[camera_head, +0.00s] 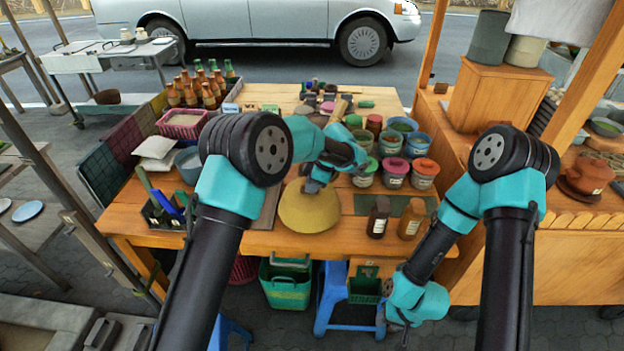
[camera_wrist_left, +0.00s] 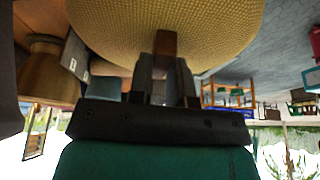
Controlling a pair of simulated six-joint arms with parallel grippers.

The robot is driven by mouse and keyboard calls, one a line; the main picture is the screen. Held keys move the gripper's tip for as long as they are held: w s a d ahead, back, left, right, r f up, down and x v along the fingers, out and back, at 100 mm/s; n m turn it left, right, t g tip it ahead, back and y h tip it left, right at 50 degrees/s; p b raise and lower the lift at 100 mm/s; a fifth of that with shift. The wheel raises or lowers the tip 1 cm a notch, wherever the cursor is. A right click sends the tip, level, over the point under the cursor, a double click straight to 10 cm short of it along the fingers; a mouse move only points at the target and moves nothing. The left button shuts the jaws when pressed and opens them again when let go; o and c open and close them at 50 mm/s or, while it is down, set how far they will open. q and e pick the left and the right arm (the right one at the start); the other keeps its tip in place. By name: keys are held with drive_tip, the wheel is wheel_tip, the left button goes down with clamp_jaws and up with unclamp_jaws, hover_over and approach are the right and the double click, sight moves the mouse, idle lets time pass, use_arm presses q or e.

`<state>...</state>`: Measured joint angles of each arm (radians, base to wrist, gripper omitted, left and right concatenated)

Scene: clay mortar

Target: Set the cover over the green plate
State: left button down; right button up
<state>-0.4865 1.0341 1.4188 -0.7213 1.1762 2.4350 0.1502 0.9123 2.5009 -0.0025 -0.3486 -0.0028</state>
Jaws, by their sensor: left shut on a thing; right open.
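The cover (camera_head: 310,209) is a yellow woven dome over the front middle of the table, and it fills the top of the left wrist view (camera_wrist_left: 165,22). My left gripper (camera_head: 317,184) is above it, shut on its brown knob (camera_wrist_left: 166,46). I cannot tell whether the cover's rim touches the table or hangs just above it. The green plate does not show clearly; anything under the cover is hidden. My right gripper (camera_head: 402,322) is open and empty, low in front of the table's front edge; its fingers are small and partly hidden.
A dark green mat (camera_head: 366,204) with two brown jars (camera_head: 379,217) lies right of the cover. Several lidded pots (camera_head: 394,172) stand behind it. A dark caddy (camera_head: 163,210) is at the left. A blue stool (camera_head: 350,308) and green basket (camera_head: 286,287) are below the front edge.

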use_arm(q)
drive_tip(key=shift+f, duration=1.2)
drive_tip(key=c, duration=1)
unclamp_jaws()
drive_tip(key=v, duration=1.7)
drive_tip(key=shift+w+d+r, duration=0.1)
drive_tip(key=shift+r, duration=0.05)
